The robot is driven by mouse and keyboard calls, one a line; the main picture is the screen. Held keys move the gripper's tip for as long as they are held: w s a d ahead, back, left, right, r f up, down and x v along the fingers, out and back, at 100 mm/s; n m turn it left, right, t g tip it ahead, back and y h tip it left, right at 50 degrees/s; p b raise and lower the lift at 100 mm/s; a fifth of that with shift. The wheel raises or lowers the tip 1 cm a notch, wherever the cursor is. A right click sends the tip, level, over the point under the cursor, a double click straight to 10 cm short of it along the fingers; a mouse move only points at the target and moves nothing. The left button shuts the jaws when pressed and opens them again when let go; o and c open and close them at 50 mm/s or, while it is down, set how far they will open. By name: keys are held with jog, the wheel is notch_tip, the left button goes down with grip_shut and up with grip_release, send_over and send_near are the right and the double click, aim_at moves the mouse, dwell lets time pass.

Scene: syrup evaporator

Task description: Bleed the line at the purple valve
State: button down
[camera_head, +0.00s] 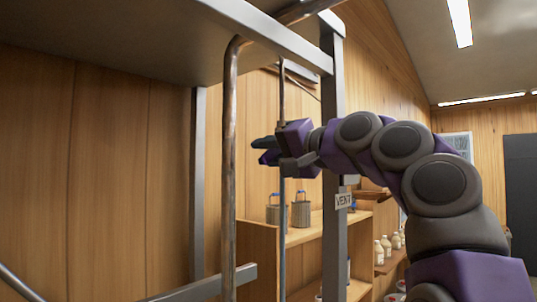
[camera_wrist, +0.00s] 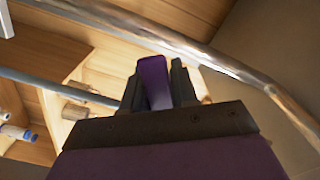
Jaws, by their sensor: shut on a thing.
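My gripper (camera_head: 264,148) reaches in from the right at mid-height, beside the metal frame in the head view. In the wrist view my gripper (camera_wrist: 157,78) has its two dark fingers closed on the purple valve handle (camera_wrist: 153,84), a flat upright paddle between them. The valve's body is hidden behind the fingers. In the head view the handle is hard to tell from my own purple parts. A thin vertical pipe (camera_head: 282,240) passes right at my gripper.
A brownish vertical pipe (camera_head: 229,170) stands left of my gripper, in front of it. The grey frame post (camera_head: 333,240) stands close to my forearm, and a metal pan (camera_head: 110,40) hangs overhead. Wooden shelves (camera_head: 305,233) behind hold cans (camera_head: 301,212) and jugs (camera_head: 386,244).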

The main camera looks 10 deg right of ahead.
jog(key=r+m+p, duration=0.1)
jog(key=m+p, duration=0.1)
jog(key=p, duration=0.2)
jog(key=r+m+p, duration=0.1)
jog(key=m+p, duration=0.1)
jog(key=p, duration=0.2)
jog(key=a+r+m+p, duration=0.1)
jog(key=r+m+p, duration=0.1)
jog(key=p, duration=0.1)
jog(key=shift+s+p, duration=0.35)
jog(key=shift+p, duration=0.05)
jog(key=shift+m, duration=0.4)
jog(key=c, duration=1)
grip_release()
jog(key=shift+w+a, duration=0.1)
jog(key=shift+w, duration=0.05)
jog(key=shift+o, duration=0.2)
jog(key=b+v, duration=0.2)
jog(key=v, duration=1.5)
jog(key=shift+d, duration=0.2)
